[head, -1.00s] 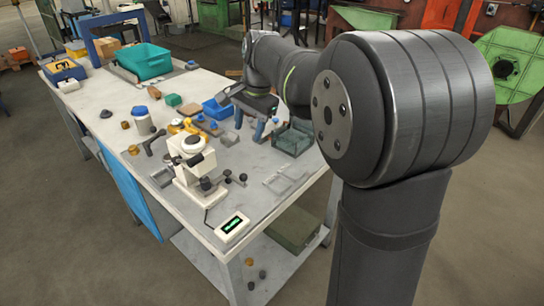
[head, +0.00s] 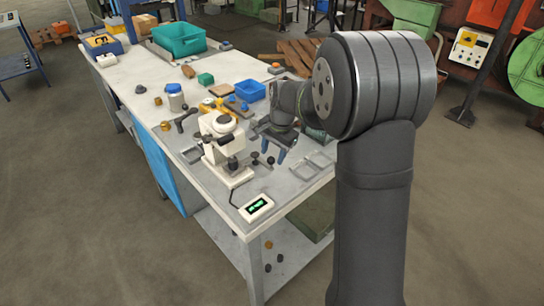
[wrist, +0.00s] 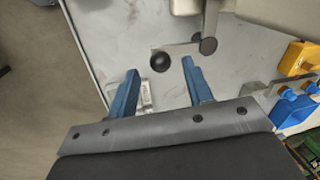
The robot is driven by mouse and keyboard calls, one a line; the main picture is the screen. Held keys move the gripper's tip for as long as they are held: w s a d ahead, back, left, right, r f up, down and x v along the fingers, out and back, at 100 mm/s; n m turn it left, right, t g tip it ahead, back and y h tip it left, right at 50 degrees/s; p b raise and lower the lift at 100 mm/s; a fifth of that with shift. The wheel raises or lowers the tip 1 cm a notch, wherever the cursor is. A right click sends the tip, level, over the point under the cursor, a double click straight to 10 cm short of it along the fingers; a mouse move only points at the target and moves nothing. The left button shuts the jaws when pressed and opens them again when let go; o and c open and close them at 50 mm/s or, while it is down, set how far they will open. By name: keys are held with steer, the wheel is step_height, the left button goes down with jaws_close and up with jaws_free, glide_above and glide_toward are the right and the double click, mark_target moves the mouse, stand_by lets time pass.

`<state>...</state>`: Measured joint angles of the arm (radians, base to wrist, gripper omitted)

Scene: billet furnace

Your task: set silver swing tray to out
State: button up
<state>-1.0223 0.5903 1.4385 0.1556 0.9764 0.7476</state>
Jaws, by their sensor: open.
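The cream machine (head: 212,150) stands near the front end of the table, with black knobs around it. In the wrist view a pale flat bar (wrist: 182,49) with a round black knob (wrist: 161,62) reaches out beside the machine. I cannot tell for sure which part is the silver swing tray, or its position. My gripper (head: 276,152) hangs to the right of the machine, blue fingers pointing down. In the wrist view my gripper (wrist: 160,80) is open and empty, with the knob beyond and between its fingertips, apart from them.
A silvery frame-like tray (head: 311,165) lies at the table's right edge. A display box (head: 257,207) sits at the front corner. A blue bin (head: 250,90), a white jar (head: 176,98) and yellow parts lie farther back.

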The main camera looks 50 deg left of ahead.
steer(key=shift+a+f, duration=0.25)
steer(key=shift+f, duration=0.9)
jaws_close()
